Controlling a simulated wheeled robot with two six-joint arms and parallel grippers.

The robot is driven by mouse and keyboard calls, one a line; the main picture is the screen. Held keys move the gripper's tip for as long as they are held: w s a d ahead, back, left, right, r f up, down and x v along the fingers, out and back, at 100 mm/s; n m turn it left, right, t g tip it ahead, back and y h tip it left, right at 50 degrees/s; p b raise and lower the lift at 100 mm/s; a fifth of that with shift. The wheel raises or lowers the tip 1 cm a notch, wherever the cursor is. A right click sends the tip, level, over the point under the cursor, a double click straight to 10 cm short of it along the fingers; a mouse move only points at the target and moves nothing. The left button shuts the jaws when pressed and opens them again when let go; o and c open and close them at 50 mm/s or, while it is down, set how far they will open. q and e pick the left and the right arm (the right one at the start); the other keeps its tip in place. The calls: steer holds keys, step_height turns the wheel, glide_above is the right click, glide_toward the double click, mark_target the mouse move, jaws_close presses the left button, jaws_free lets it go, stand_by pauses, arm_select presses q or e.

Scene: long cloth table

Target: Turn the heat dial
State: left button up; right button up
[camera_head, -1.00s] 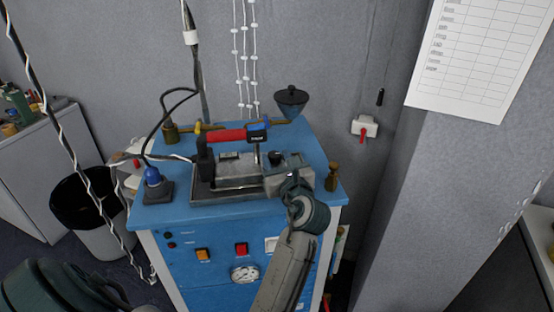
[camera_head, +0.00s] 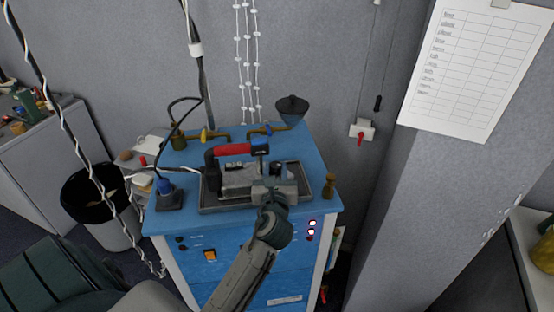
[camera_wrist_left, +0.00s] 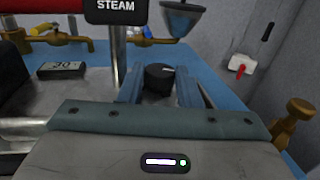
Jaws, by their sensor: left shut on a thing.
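The heat dial (camera_wrist_left: 160,77) is a round black knob with a pale mark on top. In the left wrist view it sits between the two fingers of my left gripper (camera_wrist_left: 160,88), which is shut on it. In the head view my left gripper (camera_head: 275,172) is at the right end of the steam iron (camera_head: 240,176) and hides part of it. The iron is grey with a red handle and a label reading STEAM. My right gripper is not in view.
The iron rests in a grey tray (camera_head: 216,208) on a blue cabinet (camera_head: 180,221). A brass post (camera_head: 329,187) stands close on the right.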

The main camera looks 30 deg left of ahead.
arm_select(q)
steer(key=shift+a+r+m+t+h+p, duration=0.1)
steer(key=shift+m+t+h+p, duration=0.3)
steer(key=shift+h+p, duration=0.1)
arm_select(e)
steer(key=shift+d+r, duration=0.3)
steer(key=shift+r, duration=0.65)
arm_select(q)
steer(key=shift+f, duration=0.2)
steer(key=o, duration=0.7)
steer(key=shift+s, duration=0.1)
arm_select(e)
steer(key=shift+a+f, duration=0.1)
arm_select(q)
steer(key=shift+s+d+f+b, duration=0.1)
steer(key=shift+s+d+b, duration=0.15)
steer(key=shift+s+b, duration=0.05)
steer(key=b+v, duration=0.2)
steer(key=v, duration=0.7)
steer(key=shift+s, duration=0.4)
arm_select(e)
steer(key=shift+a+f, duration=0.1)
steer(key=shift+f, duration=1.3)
arm_select(q)
steer(key=shift+d, duration=0.1)
